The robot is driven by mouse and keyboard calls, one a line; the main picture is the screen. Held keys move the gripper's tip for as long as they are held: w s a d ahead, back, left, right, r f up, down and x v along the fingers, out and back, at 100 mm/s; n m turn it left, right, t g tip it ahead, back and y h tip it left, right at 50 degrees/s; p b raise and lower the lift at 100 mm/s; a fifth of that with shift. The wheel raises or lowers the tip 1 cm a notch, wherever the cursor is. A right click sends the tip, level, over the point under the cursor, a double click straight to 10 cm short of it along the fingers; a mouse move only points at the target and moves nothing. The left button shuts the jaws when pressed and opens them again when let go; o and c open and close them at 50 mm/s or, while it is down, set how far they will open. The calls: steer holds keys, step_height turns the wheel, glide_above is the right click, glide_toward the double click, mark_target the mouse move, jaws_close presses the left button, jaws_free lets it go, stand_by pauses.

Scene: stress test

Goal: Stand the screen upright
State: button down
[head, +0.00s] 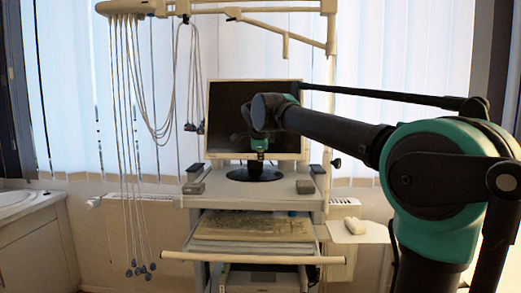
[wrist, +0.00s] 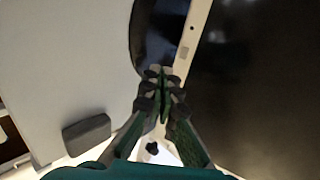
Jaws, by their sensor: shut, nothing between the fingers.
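The screen (head: 225,105) is a dark monitor with a pale bezel, standing upright on a round black base (head: 254,174) on top of a cart. In the wrist view the dark screen (wrist: 265,80) fills the right side, its bezel (wrist: 190,45) runs slantwise, and the base (wrist: 155,30) shows at the top. My gripper (head: 259,153) is in front of the lower middle of the screen and hides part of it. In the wrist view my gripper (wrist: 163,78) is shut with empty fingertips close to the lower bezel. Whether it touches the bezel I cannot tell.
The cart top (head: 220,189) has small grey blocks at its front corners, one at the right (head: 305,186). A keyboard shelf (head: 250,228) and a pale front handle (head: 250,259) are below. Cables (head: 130,130) hang from an overhead arm at the left.

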steer(key=shift+w+f, duration=0.3)
steer(key=shift+w, duration=0.65)
steer(key=shift+w+f, duration=0.25)
steer(key=shift+w, duration=0.65)
steer(key=w, duration=0.1)
steer(key=w+f+t, duration=0.2)
steer(key=w, duration=0.1)
steer(key=shift+d, duration=0.15)
steer(key=shift+w+f, duration=0.1)
steer(key=shift+w, duration=0.3)
steer(key=shift+s, duration=0.1)
